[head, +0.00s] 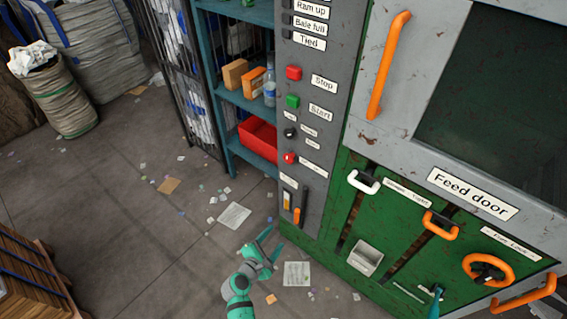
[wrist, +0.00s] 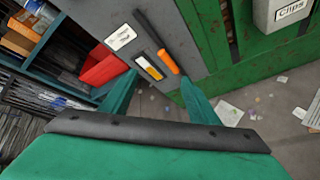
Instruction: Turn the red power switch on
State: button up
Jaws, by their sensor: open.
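On the grey control panel, low down, is a lever switch with an orange-red grip (head: 297,215) at the lower end of a dark slot or bar. In the wrist view the grip (wrist: 168,62) points down, with a yellow-and-white plate (wrist: 148,67) beside it. It looks like the power switch, but its label is too small to read. A round red knob (head: 290,158) sits higher on the panel. My gripper (head: 272,241) is open and empty, below and left of the lever, apart from it. In the wrist view the lever lies beyond the two fingertips (wrist: 158,86).
Above are a red Stop button (head: 293,72), a green Start button (head: 292,101) and a black knob (head: 290,132). Left stands a teal shelf with a red bin (head: 258,138). Papers litter the open floor.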

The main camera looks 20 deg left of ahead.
jog(key=w+a+r+n+t+h, duration=0.2)
jog(key=w+a+r+n, duration=0.25)
jog(key=w+r, duration=0.4)
jog(key=n+t+h, duration=0.2)
send_near(287, 159)
jog(key=x, duration=0.8)
jog(key=c, duration=1)
